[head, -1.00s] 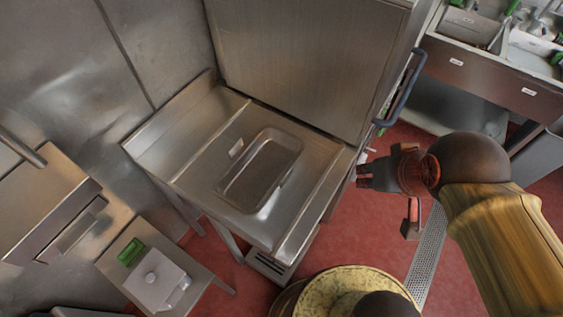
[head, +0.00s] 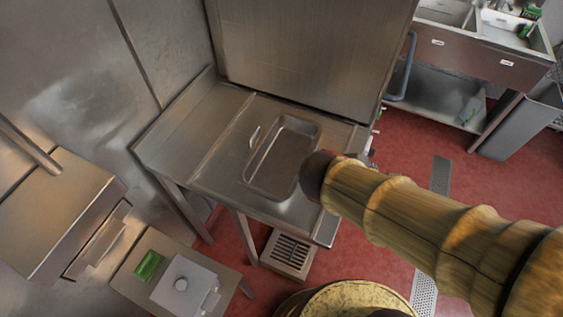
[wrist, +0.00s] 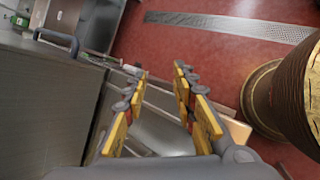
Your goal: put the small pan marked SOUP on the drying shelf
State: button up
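A rectangular steel pan or basin (head: 262,168) sits in the steel table beside the tall steel cabinet in the head view. A small pale tab shows at its left rim, with no readable marking. I cannot make out the word SOUP or tell which surface is the drying shelf. My gripper (wrist: 160,72) shows in the wrist view with its yellow-padded fingers apart and nothing visibly held between them. Its fingers are hidden in the head view, where my arm ends at the pan's right side. Steel surfaces lie beneath the fingers in the wrist view.
A tall cabinet (head: 305,65) with a grey handle (head: 404,70) stands behind the table. A sink unit (head: 470,48) with a lower shelf is at upper right. A low table at lower left holds a green item (head: 148,266) and a pale box (head: 183,284).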

jog(key=w+a+f+n+t+y+b, duration=0.1)
jog(key=w+a+f+n+t, duration=0.25)
jog(key=a+n, duration=0.4)
jog(key=w+a+f+n+t+y+b, duration=0.1)
jog(key=w+a+f+n+t+b, duration=0.2)
jog(key=a+n, duration=0.5)
jog(key=shift+m+t, duration=0.35)
jog(key=b+x, duration=0.1)
jog(key=x, duration=0.2)
jog(key=f+x, duration=0.1)
jog(key=x, duration=0.2)
jog(key=shift+w+f+b, duration=0.1)
jog(key=shift+w+b, duration=0.1)
jog(key=shift+b, duration=0.2)
jog(key=shift+w+f, duration=0.15)
jog(key=shift+w, duration=0.3)
jog(key=shift+c, duration=1)
grip_shut()
